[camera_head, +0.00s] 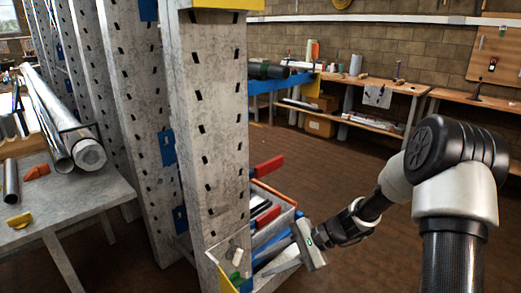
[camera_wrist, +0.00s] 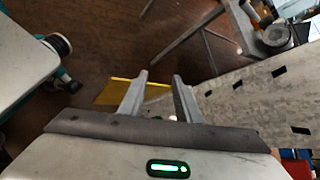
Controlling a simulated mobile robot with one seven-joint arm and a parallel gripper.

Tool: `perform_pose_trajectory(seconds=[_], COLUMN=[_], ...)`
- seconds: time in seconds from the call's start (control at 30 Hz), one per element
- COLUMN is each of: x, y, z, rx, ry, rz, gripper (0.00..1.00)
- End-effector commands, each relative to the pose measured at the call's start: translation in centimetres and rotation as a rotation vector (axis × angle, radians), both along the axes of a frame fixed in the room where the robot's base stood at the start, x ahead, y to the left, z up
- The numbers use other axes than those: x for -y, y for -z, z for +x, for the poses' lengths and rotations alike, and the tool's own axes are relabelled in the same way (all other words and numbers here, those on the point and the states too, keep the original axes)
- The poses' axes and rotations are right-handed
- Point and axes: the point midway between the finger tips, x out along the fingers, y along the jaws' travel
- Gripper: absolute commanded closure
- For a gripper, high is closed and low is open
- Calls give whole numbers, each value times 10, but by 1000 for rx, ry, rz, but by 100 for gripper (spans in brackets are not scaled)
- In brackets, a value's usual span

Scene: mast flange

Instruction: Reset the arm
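My gripper (camera_head: 274,262) is low at the foot of the nearest grey perforated upright (camera_head: 212,130), to its right, at the end of my arm reaching in from the right. In the wrist view my gripper (camera_wrist: 160,82) has its two fingers apart, with no object held between them. A yellow piece (camera_wrist: 112,92) lies beyond the fingers, mostly left of them. The upright's perforated face (camera_wrist: 268,98) shows close on the right.
A tray of tools (camera_head: 275,215) with red, blue and orange parts lies beside my gripper. A grey table (camera_head: 75,205) with metal tubes stands at left. Workbenches (camera_head: 375,85) line the back wall. Brown floor (camera_head: 325,165) is open between.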

Motion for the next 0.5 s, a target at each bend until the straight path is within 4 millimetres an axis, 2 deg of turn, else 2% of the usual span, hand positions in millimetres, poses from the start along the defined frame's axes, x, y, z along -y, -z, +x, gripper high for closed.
perform_pose_trajectory(seconds=[0.03, 0.1, 0.5], x=[2, 8, 54], y=[-20, -42, -156], z=[-10, -26, -121], rx=[53, 116, 491], ry=[-58, -135, -469], rz=[-72, -166, -676], gripper=[69, 69, 69])
